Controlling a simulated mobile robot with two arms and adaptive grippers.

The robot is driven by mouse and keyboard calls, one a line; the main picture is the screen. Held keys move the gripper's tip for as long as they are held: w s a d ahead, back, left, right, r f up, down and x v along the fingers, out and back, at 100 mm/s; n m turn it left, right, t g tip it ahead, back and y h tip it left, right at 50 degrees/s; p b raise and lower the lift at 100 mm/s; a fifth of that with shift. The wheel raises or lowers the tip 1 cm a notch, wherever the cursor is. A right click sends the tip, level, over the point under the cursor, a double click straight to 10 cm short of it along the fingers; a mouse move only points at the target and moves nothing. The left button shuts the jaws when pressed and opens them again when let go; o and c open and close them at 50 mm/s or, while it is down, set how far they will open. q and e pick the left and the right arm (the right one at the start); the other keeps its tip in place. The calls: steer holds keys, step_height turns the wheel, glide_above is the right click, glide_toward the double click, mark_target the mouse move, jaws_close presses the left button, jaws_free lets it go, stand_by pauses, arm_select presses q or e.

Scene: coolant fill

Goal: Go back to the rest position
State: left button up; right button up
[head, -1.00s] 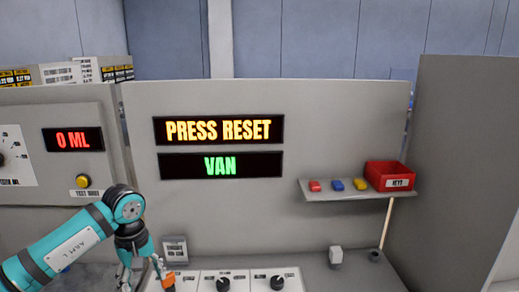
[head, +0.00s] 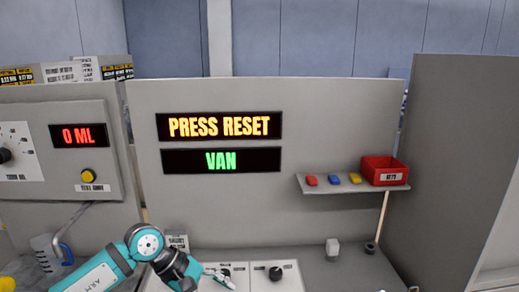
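My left arm, teal and dark grey, comes in from the lower left and bends at a joint near the bottom of the head view. My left gripper (head: 217,277) points right, low in front of the control panel. It is small and partly cut by dark links, so its opening is unclear, and I see nothing clearly held in it. My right gripper is out of view. An upper display (head: 219,126) reads PRESS RESET in yellow. A lower display (head: 221,161) reads VAN in green.
The panel with black knobs (head: 276,273) lies beside my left gripper. A shelf (head: 345,190) holds red, blue and yellow pieces and a red bin (head: 384,169). At left are a 0 ML display (head: 79,135), a yellow button (head: 88,175) and a jug (head: 46,252). A grey partition (head: 436,160) bounds the right.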

arm_select(q)
steer(key=s+d+r+n+t+h, duration=0.4)
steer(key=d+r+n+h, duration=0.65)
steer(key=d, duration=0.25)
steer(key=w+a+r+n+t+y, duration=0.1)
steer(key=w+a+n+t+y, duration=0.1)
steer(key=a+n+t+y, duration=0.8)
steer(key=w+a+n+t, duration=0.25)
steer(key=n+t, duration=0.25)
steer(key=n, duration=1.2)
steer(key=s+a+f+n+g+y, duration=0.2)
steer(key=a+f+n+g+y, duration=0.1)
steer(key=a+f+n+y, duration=0.55)
steer(key=s+a+f+n+g, duration=0.3)
steer(key=s+f+n+g, duration=0.5)
steer(key=s+f, duration=0.4)
steer(key=s+f+n+g, duration=0.3)
steer(key=s, duration=0.4)
steer(key=s+f+n+g, duration=0.2)
steer(key=s+f, duration=0.2)
steer(key=s, duration=0.2)
step_height(320, 180, down, 28)
steer(key=s+g, duration=0.1)
steer(key=s, duration=0.1)
steer(key=s+a+f+g+b, duration=0.1)
steer(key=s+a+f, duration=0.1)
steer(key=s+f, duration=1.3)
steer(key=shift+s+a+g+h, duration=0.3)
steer(key=shift+s+a, duration=0.1)
steer(key=shift+s, duration=0.15)
